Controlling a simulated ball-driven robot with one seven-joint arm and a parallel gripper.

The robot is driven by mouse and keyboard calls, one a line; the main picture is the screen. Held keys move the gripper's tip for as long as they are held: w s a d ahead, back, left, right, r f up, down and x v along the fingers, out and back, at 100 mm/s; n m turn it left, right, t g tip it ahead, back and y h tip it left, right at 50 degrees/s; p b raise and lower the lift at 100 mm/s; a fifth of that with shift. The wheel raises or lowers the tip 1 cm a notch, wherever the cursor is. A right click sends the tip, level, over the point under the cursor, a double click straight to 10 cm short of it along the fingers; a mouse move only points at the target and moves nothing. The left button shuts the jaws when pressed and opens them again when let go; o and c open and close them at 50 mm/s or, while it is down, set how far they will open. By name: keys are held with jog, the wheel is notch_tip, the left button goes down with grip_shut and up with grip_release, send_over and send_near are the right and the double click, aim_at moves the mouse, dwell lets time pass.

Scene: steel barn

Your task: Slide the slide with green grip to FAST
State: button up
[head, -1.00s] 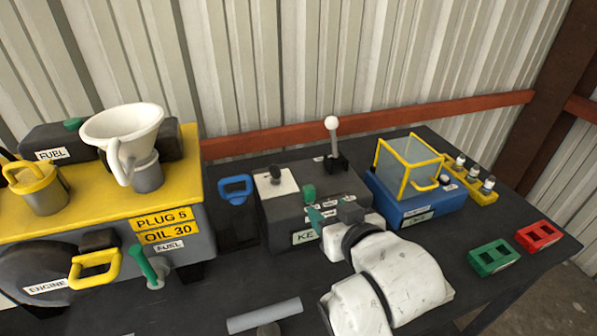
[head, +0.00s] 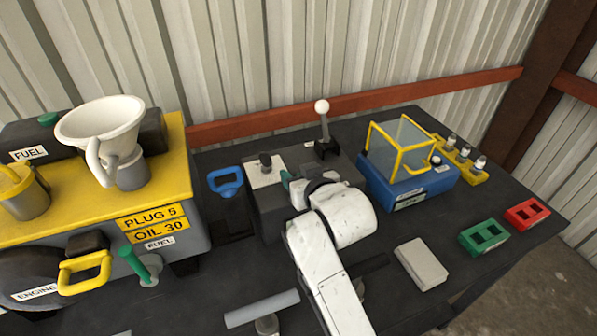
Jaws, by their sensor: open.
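The dark box (head: 268,217) that carries the slide stands at the middle of the table in the head view. A small piece of the green grip (head: 285,177) shows on its top, just left of my gripper. My gripper (head: 302,186) is open over the box, largely hidden by my white wrist. I cannot tell whether its fingers touch the grip. My arm also hides the slide's track and the box's front labels, so FAST cannot be read.
A ball-topped lever (head: 323,125) rises at the box's back. The blue box with a yellow-framed cover (head: 410,193) stands close right. A blue handle (head: 226,182) and the yellow-topped engine unit (head: 175,190) are left. A grey block (head: 421,263) lies at front right.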

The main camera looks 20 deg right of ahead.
jog(key=shift+w+f, duration=0.15)
jog(key=shift+w, duration=0.15)
jog(key=shift+c, duration=0.3)
grip_shut()
jog(key=shift+d, duration=0.1)
